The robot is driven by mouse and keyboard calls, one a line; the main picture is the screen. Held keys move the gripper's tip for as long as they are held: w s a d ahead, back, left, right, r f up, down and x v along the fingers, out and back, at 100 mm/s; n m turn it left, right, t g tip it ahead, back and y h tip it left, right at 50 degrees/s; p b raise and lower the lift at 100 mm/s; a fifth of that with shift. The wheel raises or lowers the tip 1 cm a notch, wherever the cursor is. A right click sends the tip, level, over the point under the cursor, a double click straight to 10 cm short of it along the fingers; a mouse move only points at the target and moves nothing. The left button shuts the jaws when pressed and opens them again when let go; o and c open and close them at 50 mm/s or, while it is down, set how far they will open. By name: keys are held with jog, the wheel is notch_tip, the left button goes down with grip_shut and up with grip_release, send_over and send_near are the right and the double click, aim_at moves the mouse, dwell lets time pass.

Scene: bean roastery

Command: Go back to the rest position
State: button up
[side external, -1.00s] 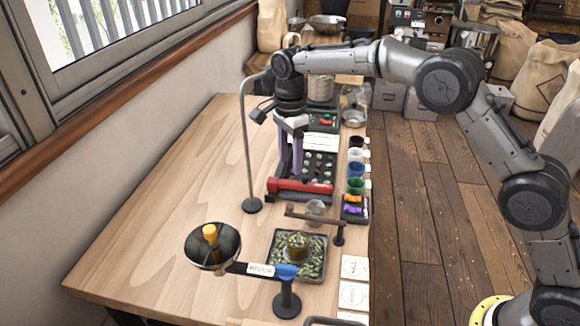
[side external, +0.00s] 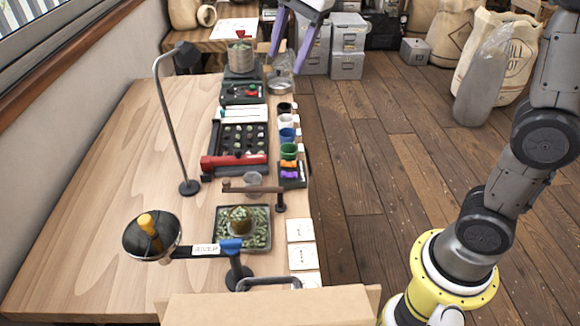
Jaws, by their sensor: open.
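My gripper (side external: 290,55) shows at the top of the side external view, with two purple fingers spread apart and pointing down. Nothing is between the fingers. It is raised in front of the far right part of the wooden workbench (side external: 110,190), near a metal canister (side external: 240,57). The upper part of my gripper and much of the arm are cut off by the top edge of the picture.
A lamp-like stand (side external: 178,125), a black tray of green beans (side external: 240,138), a red bar (side external: 234,162), several coloured cups (side external: 287,135), a funnel bowl (side external: 135,245) and a bean tray (side external: 259,213) occupy the bench. Its left side is clear. Sacks (side external: 450,42) stand on the floor.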

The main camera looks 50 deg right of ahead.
jog(key=s+d+f+n+t, duration=0.1)
jog(key=s+f+n, duration=0.15)
jog(key=s, duration=0.45)
jog(key=s+d+f+n, duration=0.1)
jog(key=s+d+n, duration=0.15)
jog(key=s, duration=0.35)
jog(key=s+d+f+n+t, duration=0.1)
jog(key=s+n, duration=0.3)
jog(key=s, duration=0.3)
jog(key=s+f+n, duration=0.3)
jog(key=f+n, duration=0.3)
jog(key=n, duration=0.1)
jog(key=shift+s+a+f+n, duration=0.2)
jog(key=shift+s+f+n, duration=0.1)
jog(key=shift+s+n, duration=0.1)
